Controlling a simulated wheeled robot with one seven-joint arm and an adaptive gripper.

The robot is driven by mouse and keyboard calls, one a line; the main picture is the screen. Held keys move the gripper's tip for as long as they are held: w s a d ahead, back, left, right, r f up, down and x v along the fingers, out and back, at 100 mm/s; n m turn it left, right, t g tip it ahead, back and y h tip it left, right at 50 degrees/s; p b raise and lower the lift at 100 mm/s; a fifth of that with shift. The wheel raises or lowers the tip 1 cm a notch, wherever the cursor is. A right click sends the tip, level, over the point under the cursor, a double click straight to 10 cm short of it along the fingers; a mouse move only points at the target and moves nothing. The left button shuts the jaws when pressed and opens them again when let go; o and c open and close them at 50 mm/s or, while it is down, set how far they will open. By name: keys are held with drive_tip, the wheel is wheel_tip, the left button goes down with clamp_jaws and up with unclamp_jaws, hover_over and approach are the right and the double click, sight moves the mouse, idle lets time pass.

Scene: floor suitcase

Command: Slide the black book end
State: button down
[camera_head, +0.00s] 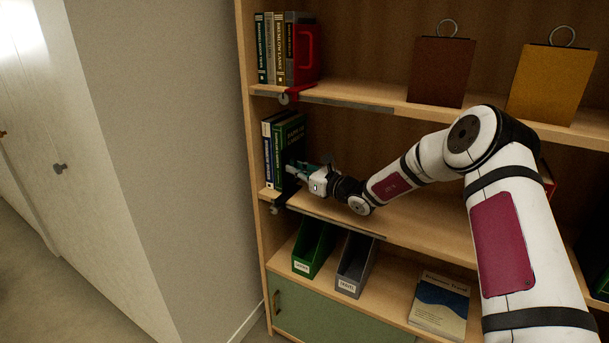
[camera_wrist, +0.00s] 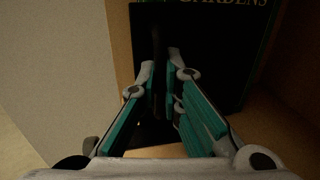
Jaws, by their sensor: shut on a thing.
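The black book end (camera_head: 281,200) is on the middle shelf at its left end, against the right side of the upright books. Its foot shows at the rail on the shelf's front edge. My gripper (camera_head: 294,168) reaches in from the right and covers part of it. In the wrist view the dark plate (camera_wrist: 207,60) of the book end stands in front of a book with "GARDENS" lettering. The fingers of my gripper (camera_wrist: 161,75) are shut on the book end's dark upright grip, which shows between them. The picture is dark there.
Upright books (camera_head: 287,140) stand at the left shelf wall. The rail (camera_head: 340,220) runs right, and the shelf there is clear under my arm. Above is a red book end (camera_head: 306,52) with more books; below are green (camera_head: 313,248) and grey (camera_head: 356,262) file holders.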

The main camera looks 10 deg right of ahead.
drive_tip(key=c, duration=2)
unclamp_jaws()
drive_tip(key=shift+d, duration=0.1)
drive_tip(key=v, duration=1.2)
